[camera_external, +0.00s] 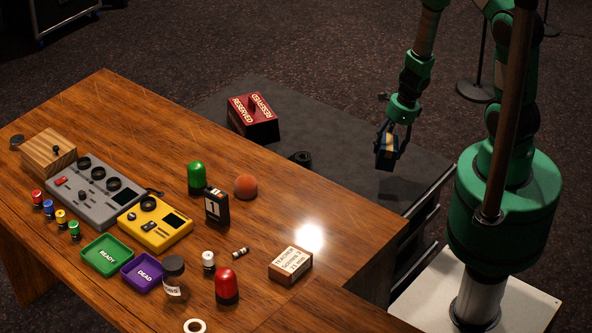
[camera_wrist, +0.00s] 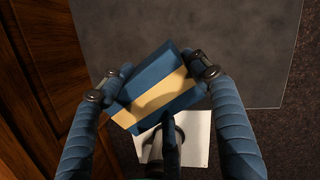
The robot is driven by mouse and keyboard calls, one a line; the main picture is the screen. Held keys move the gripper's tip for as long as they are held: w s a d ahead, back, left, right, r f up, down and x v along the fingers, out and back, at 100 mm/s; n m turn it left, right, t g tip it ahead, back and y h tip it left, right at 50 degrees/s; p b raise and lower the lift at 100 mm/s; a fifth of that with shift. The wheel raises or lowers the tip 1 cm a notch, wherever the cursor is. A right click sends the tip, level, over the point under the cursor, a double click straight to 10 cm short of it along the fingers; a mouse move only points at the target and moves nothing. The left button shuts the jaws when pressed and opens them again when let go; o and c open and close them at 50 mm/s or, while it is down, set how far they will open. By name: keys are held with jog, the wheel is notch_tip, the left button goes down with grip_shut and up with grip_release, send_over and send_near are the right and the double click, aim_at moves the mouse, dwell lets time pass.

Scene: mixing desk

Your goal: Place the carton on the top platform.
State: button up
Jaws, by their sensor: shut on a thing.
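The carton is a blue box with a tan band (camera_wrist: 152,97). It fills the middle of the wrist view, tilted, between the two blue fingers. My gripper (camera_wrist: 160,78) is shut on it, one finger at each side. In the external view my gripper (camera_external: 388,150) hangs from the green arm with the small dark carton (camera_external: 384,152) in it, right of the desk. The carton appears in the air over a dark grey flat surface (camera_external: 335,120). I cannot tell whether that surface is the top platform, or how high the carton is.
The wooden desk (camera_external: 340,235) holds several items, including a tan labelled block (camera_external: 290,265) and a red dome (camera_external: 227,286). Dark metal-edged levels (camera_external: 432,215) lie between desk and my base.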

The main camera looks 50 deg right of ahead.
jog(key=s+d+f+n, duration=0.1)
jog(key=s, duration=0.3)
jog(key=s+d+f+n, duration=0.1)
jog(key=s+f, duration=0.1)
jog(key=s, duration=0.2)
jog(key=s+d+f+n+g+b, duration=0.1)
jog(key=s+f, duration=0.1)
jog(key=s, duration=0.2)
jog(key=shift+s, duration=0.25)
jog(key=shift+c, duration=0.3)
jog(key=shift+s+f+n, duration=0.2)
jog(key=shift+s+n, duration=0.2)
jog(key=shift+s, duration=0.45)
jog(key=shift+c, duration=0.2)
jog(key=shift+g+h+p, duration=0.4)
jog(key=shift+p, duration=0.1)
jog(key=shift+w+r+h+p, duration=0.1)
jog(key=shift+w+h+p, duration=0.15)
jog(key=shift+h+p, duration=0.2)
jog(key=shift+w+d, duration=0.1)
jog(key=shift+w+d+f+p, duration=0.25)
jog(key=shift+w+d+p, duration=0.55)
jog(key=shift+w, duration=1.65)
jog(key=shift+w+d+f+p, duration=0.2)
jog(key=shift+w+d+p, duration=0.55)
jog(key=shift+w, duration=1.75)
jog(key=shift+w+d+f+p, duration=0.25)
jog(key=shift+w+d+p, duration=0.55)
jog(key=shift+w, duration=1.65)
jog(key=shift+w+d, duration=0.1)
